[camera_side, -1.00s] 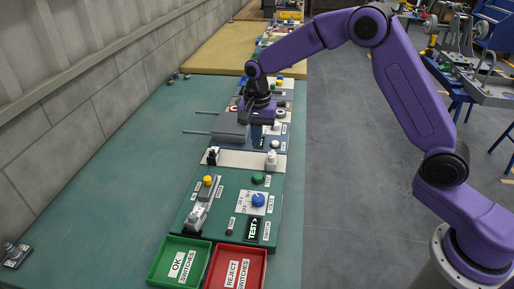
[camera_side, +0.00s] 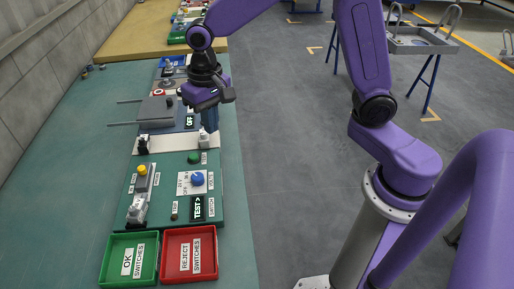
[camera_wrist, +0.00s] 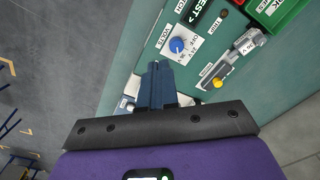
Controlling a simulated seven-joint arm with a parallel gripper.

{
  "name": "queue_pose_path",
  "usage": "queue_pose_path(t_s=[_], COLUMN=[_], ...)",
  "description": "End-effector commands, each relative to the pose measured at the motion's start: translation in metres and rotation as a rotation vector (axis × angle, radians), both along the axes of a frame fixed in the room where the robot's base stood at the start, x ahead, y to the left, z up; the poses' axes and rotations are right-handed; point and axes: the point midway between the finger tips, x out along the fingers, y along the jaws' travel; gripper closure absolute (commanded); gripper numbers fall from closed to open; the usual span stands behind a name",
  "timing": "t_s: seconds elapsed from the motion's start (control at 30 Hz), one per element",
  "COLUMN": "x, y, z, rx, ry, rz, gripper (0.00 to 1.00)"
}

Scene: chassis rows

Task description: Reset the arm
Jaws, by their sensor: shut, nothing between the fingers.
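My gripper (camera_side: 209,118) hangs fingers-down over the right end of a white strip across the green chassis board (camera_side: 165,195). Its blue-grey fingers are together with nothing between them. In the wrist view the shut fingertips (camera_wrist: 156,70) point towards a blue dial (camera_wrist: 177,45). The dial also shows in the side view (camera_side: 197,179), nearer the camera than my gripper. I cannot tell whether the fingertips touch anything.
A grey box with two rods (camera_side: 158,110) lies left of my gripper. A yellow button (camera_side: 142,170) stands on the board's left. A green OK tray (camera_side: 112,262) and a red REJECT tray (camera_side: 175,262) lie at the near end.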

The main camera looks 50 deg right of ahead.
Motion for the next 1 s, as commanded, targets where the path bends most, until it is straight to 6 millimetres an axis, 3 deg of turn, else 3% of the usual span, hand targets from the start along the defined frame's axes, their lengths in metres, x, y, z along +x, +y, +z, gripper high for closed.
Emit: queue_pose_path(t_s=[0.03, 0.27, 0.6, 0.8, 1.0], x=[-0.019, -0.099, -0.206, -0.24, -0.248], y=[-0.002, -0.019, -0.068, -0.09, -0.096], z=[0.005, 0.018, 0.019, 0.014, 0.013], rx=[0.001, -0.001, -0.002, -0.004, -0.004], ry=[-0.003, -0.008, -0.018, -0.021, -0.021], rz=[0.077, 0.445, 0.972, 1.163, 1.214], gripper=[1.0, 1.0, 1.0, 1.0, 1.0])
